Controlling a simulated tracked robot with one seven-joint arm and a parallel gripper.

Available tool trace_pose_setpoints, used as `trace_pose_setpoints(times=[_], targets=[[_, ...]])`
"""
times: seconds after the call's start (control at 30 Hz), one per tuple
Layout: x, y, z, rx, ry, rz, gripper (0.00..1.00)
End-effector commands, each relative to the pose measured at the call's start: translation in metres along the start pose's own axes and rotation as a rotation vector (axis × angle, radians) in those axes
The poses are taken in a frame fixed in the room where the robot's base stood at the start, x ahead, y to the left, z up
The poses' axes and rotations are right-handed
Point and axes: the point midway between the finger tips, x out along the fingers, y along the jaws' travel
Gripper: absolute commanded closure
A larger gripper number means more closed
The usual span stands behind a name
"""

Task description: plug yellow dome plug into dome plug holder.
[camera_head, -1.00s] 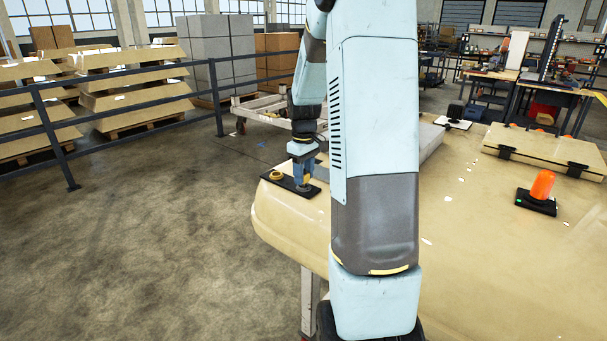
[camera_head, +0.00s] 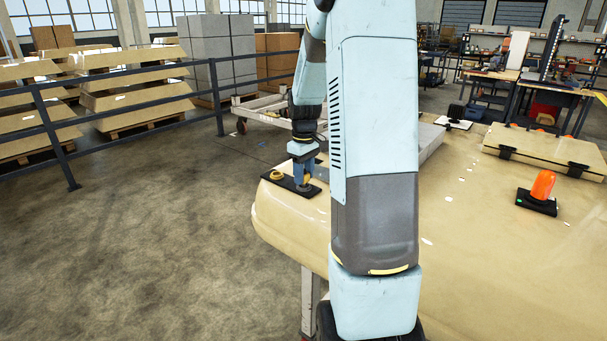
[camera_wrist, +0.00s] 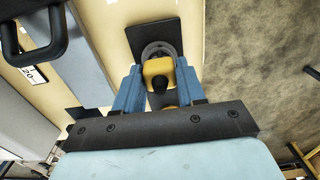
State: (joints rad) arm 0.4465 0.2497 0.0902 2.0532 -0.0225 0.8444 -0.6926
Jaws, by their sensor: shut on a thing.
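My gripper (camera_head: 306,180) points down over the plate's right end. In the wrist view, my gripper (camera_wrist: 158,78) has its blue fingers shut on the yellow dome plug (camera_wrist: 156,68), which has a dark round knob on it. A grey round socket (camera_wrist: 158,47) on the black plate shows just behind the plug. The plug overlaps this socket, and I cannot tell how deep it sits. The fingers hide part of the plate.
An orange dome on a black base (camera_head: 541,187) stands on the cream surface (camera_head: 480,250) at right. A flat cream case (camera_head: 545,148) with black clips lies behind it. A dark railing (camera_head: 150,125) runs along the left. The floor (camera_head: 150,240) at left is clear.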

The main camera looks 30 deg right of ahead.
Motion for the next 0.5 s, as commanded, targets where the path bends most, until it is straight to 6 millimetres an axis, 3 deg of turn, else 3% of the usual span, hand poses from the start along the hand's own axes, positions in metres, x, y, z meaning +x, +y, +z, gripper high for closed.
trace_pose_setpoints(times=[0.5], targets=[[0.0047, 0.0, 0.0001, 0.0, -0.001, 0.0, 1.0]])
